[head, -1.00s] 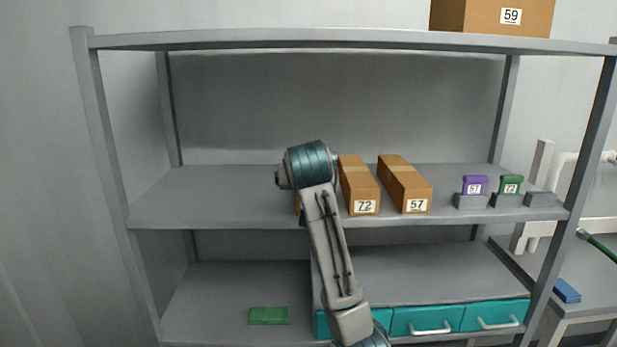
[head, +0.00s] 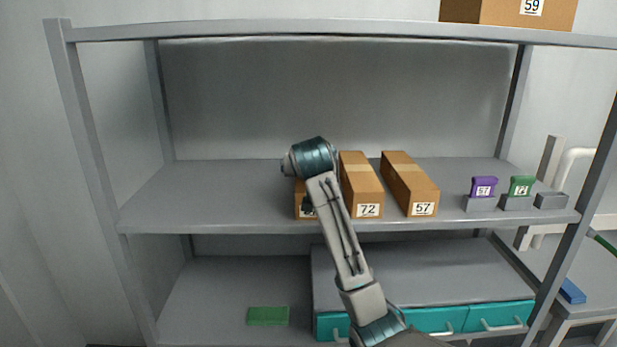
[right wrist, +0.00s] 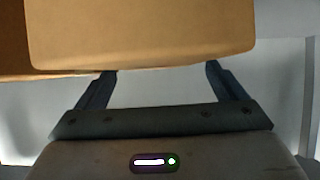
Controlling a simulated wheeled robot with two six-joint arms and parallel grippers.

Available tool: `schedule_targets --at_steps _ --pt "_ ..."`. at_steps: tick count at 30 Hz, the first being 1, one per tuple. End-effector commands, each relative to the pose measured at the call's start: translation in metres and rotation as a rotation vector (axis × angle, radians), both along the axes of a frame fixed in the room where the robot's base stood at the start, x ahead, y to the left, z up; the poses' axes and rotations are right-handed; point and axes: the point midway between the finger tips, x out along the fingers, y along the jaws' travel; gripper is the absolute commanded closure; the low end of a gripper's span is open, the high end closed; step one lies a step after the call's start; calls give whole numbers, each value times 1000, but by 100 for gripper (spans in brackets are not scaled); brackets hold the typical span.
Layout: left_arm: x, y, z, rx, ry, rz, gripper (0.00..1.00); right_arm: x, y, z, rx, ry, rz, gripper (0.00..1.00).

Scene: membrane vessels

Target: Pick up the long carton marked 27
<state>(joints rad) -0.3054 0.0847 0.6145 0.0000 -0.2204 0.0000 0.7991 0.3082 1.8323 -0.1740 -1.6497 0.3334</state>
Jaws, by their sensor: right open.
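Three long brown cartons lie on the middle shelf. One is marked 72 (head: 367,188) and one 57 (head: 412,186). The third, leftmost carton (head: 299,200) is mostly hidden behind my right arm; its number cannot be read. No label 27 is visible. In the right wrist view my right gripper (right wrist: 161,69) is open, its fingertips at the lower edge of a brown carton (right wrist: 145,35); I cannot tell whether they touch it. That carton's label is out of sight. My left gripper is not in view.
A purple item (head: 483,186) and a green item (head: 521,185) stand on grey blocks at the shelf's right. Carton 59 (head: 508,10) is on the top shelf. A green box (head: 268,316) lies below, beside teal drawers (head: 500,316). The middle shelf's left part is clear.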

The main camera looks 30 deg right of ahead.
Motion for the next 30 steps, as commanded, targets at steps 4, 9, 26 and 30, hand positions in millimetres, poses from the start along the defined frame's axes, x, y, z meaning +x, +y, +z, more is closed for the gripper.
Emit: schedule_targets --at_steps 4,9,26,30 --pt "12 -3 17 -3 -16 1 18 15 -11 -6 0 4 -1 9" --pt "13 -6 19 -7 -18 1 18 23 -15 -13 0 0 0 9" --pt "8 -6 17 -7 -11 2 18 23 -15 -12 -1 -3 0 67" --pt "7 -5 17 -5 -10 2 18 23 -15 -12 -1 -3 0 67"
